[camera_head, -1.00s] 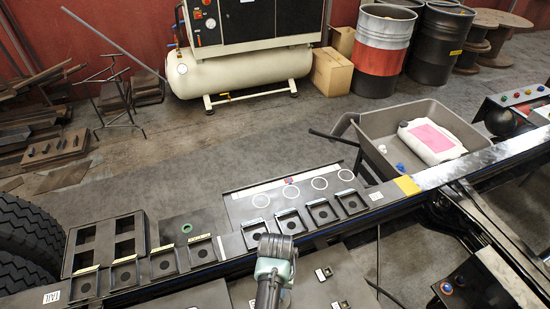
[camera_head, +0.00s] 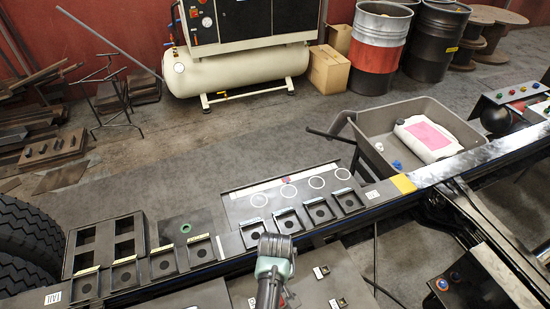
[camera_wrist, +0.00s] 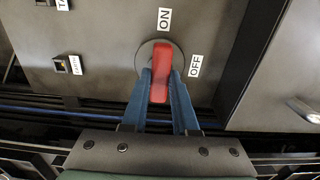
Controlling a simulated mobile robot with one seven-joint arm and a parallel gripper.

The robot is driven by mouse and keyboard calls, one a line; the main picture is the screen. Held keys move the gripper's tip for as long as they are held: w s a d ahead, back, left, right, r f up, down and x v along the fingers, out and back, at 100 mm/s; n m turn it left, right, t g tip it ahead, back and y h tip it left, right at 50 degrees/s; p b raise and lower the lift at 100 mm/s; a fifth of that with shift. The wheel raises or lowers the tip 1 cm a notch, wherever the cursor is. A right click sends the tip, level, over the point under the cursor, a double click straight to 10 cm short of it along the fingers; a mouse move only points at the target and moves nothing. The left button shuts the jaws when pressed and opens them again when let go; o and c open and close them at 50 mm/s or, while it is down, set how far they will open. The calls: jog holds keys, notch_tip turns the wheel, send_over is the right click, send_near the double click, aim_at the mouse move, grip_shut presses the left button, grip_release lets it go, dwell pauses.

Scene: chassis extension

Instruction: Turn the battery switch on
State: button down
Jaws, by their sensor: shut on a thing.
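The battery switch (camera_wrist: 161,58) is a red lever on a round dark base, in the middle of the wrist view. Its lever stands nearly upright in that picture, in line with the ON label (camera_wrist: 164,20) above it. The OFF label (camera_wrist: 195,66) is to the right of the base. My gripper (camera_wrist: 160,86) is shut on the red lever, with one blue finger on each side of it. In the head view my arm (camera_head: 274,256) reaches down at the bottom centre, and the gripper and switch cannot be made out there.
A small switch (camera_wrist: 67,64) with a label sits left of the battery switch on the same dark panel (camera_wrist: 105,45). A silver handle (camera_wrist: 303,109) is at the right. The long chassis rail (camera_head: 455,175) crosses the head view. A grey bin (camera_head: 395,113) stands behind it.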

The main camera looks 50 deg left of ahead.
jog(key=shift+w, duration=0.1)
jog(key=c, duration=0.7)
grip_release()
notch_tip(320, 180, up, 13)
jog(key=shift+r+b, duration=0.1)
jog(key=shift+b, duration=0.55)
